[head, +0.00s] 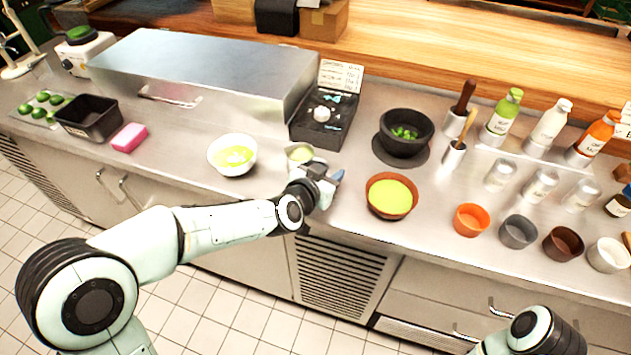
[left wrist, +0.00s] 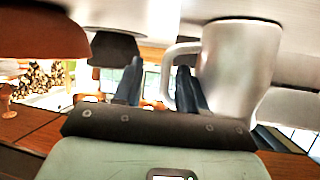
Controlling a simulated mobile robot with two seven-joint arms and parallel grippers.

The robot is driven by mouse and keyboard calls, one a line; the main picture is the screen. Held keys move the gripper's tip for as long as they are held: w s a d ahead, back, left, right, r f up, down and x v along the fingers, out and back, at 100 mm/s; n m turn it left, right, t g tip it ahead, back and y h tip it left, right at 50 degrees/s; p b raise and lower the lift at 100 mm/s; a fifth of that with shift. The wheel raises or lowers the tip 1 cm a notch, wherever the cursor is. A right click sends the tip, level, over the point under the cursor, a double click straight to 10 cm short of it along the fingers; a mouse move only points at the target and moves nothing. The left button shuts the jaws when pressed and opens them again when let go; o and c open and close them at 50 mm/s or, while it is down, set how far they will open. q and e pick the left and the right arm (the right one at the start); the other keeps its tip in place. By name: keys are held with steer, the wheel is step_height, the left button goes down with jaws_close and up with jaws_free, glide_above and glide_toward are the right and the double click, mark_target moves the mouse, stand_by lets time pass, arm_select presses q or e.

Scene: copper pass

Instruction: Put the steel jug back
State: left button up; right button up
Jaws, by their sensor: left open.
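The steel jug (head: 300,153) stands on the counter between the white bowl and the brown bowl. Its pale inside shows, and its lower part is hidden behind my left gripper. In the left wrist view, the jug's silver body (left wrist: 245,65) is large at the right, with its handle toward the fingers. My left gripper (head: 335,184) is open at the jug's near right side. One finger of the left gripper (left wrist: 159,85) overlaps the handle; I cannot tell whether they touch. My right gripper is out of view; only part of that arm shows at bottom right.
The white bowl (head: 232,168) is left of the jug, and the brown bowl (head: 407,196) is close right. Behind are a black scale (head: 318,128) and a dark mortar (head: 405,146). Small cups and bottles crowd the right.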

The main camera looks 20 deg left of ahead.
arm_select(q)
steer(key=v, duration=1)
steer(key=shift+s+p, duration=0.25)
steer(key=shift+p, duration=0.15)
steer(key=shift+o, duration=0.2)
steer(key=shift+r, duration=0.15)
steer(key=o, duration=1.1)
steer(key=shift+c, duration=0.2)
steer(key=v, duration=1.3)
steer(key=shift+p, duration=0.45)
steer(key=shift+s+a+r, duration=0.1)
jaws_close()
